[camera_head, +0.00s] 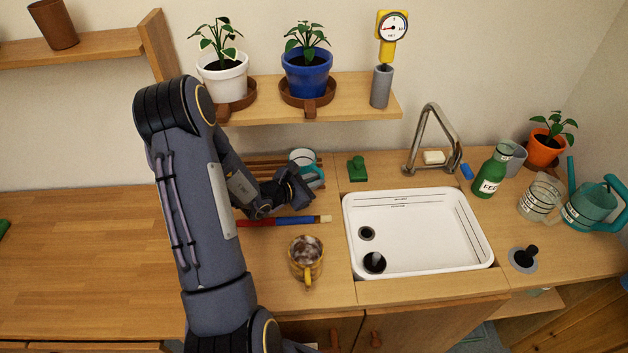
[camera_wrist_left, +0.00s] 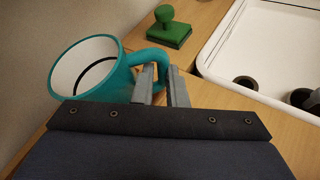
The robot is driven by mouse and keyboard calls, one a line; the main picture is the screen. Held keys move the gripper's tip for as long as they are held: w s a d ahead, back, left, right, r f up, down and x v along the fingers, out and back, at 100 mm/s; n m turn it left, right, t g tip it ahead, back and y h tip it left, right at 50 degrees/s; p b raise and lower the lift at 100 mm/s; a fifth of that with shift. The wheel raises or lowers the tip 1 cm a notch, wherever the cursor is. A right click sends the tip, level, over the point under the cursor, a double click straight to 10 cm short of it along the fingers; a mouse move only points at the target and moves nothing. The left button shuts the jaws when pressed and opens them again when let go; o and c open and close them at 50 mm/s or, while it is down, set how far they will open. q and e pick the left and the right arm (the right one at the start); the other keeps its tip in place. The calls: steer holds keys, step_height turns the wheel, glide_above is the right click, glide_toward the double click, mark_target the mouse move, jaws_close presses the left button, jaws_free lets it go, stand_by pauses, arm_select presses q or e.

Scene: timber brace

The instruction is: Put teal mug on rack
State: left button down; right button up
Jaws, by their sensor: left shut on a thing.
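The teal mug (camera_head: 313,177) is at the right end of the wooden rack (camera_head: 277,163), behind the counter's middle; its white inside faces up. My left gripper (camera_head: 300,190) is in front of the mug. In the left wrist view the teal mug (camera_wrist_left: 105,82) lies beyond the jaws, and my left gripper (camera_wrist_left: 161,85) is shut on its handle. My arm and gripper hide part of the rack. I cannot tell whether the mug's base touches the rack. My right gripper is not in view.
A green stamp-like block (camera_head: 357,170) and the white sink (camera_head: 420,225) are to the right. A shelf (camera_head: 345,97) with potted plants hangs above. The left counter is mostly clear.

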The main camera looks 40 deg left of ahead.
arm_select(q)
steer(key=shift+f, duration=0.25)
steer(key=c, duration=1.4)
jaws_free()
steer(key=b+v, duration=0.1)
steer(key=v, duration=0.7)
